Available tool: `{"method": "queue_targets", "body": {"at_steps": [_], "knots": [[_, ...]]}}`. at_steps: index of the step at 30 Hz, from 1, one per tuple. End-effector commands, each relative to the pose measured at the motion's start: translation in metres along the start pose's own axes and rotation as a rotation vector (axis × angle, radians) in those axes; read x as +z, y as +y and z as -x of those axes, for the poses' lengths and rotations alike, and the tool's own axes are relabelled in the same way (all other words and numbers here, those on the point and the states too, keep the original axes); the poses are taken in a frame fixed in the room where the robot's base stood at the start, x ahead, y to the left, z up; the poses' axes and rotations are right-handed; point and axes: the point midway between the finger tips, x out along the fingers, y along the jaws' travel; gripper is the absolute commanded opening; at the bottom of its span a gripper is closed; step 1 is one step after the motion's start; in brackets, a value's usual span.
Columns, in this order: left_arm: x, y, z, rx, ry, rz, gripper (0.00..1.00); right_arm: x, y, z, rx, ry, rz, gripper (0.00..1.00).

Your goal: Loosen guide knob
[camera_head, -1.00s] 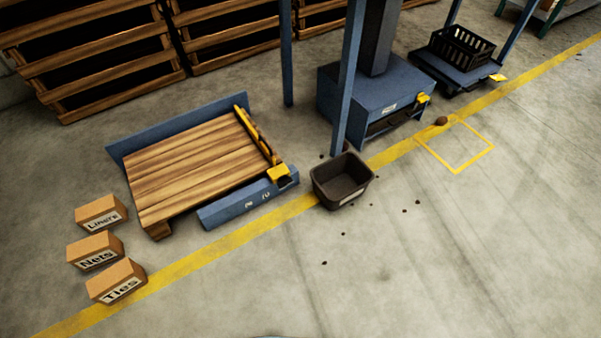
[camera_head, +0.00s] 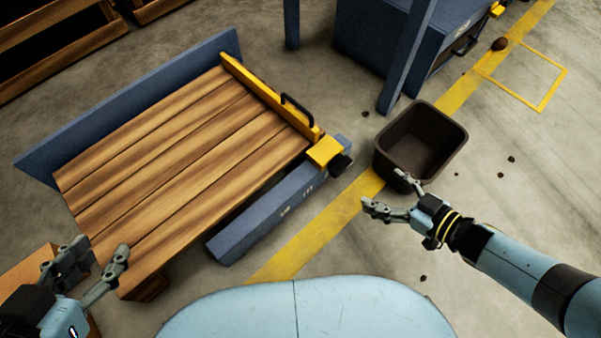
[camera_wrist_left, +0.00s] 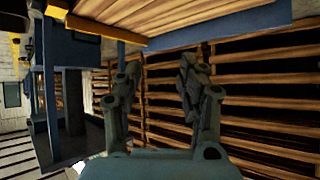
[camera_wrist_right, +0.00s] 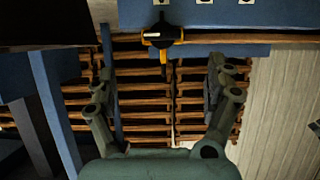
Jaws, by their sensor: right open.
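The black guide knob (camera_head: 341,165) sits at the end of a yellow block (camera_head: 325,151) on the blue rail (camera_head: 268,213). A yellow guide bar (camera_head: 265,93) with a black handle runs back from this block along the wooden deck's edge. My right gripper (camera_head: 384,190) is open and empty, to the right of the knob and apart from it. In the right wrist view, a black and yellow part that looks like the knob and block (camera_wrist_right: 162,34) shows beyond the fingers. My left gripper (camera_head: 100,252) is open and empty by the deck's near left corner.
A dark bin (camera_head: 435,165) stands on the floor just beyond my right gripper. A blue post (camera_head: 405,60) rises behind it. The wooden deck (camera_head: 180,165) fills the left. A cardboard box (camera_head: 25,270) is partly behind my left gripper. Floor at the right is mostly clear.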

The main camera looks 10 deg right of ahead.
Motion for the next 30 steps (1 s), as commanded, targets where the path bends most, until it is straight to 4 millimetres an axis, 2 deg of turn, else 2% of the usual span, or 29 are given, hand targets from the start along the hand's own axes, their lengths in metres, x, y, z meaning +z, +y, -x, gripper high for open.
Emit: {"method": "queue_targets", "body": {"at_steps": [1, 5, 10, 12, 20, 30], "knots": [[0.0, 0.001, 0.0, 0.001, 0.007, 0.0, 0.4, 0.005, -0.002, -0.003, -0.012, 0.004, 0.0, 0.87], [-0.006, 0.001, 0.001, 0.001, 0.051, -0.002, 0.4, 0.001, -0.002, -0.012, -0.022, 0.015, 0.003, 0.87], [-0.006, 0.004, 0.004, 0.003, 0.158, -0.007, 0.4, 0.001, -0.002, -0.034, -0.021, 0.015, 0.002, 0.87], [-0.029, 0.003, 0.0, 0.002, 0.226, -0.013, 0.4, 0.001, -0.002, -0.037, -0.02, 0.013, 0.003, 0.87], [-0.092, 0.002, -0.005, 0.001, 0.446, -0.035, 0.4, 0.0, -0.003, -0.056, -0.02, 0.014, 0.003, 0.87], [-0.173, 0.003, 0.009, 0.002, 0.757, -0.065, 0.4, 0.0, -0.004, -0.081, -0.02, 0.013, 0.002, 0.87]]}}
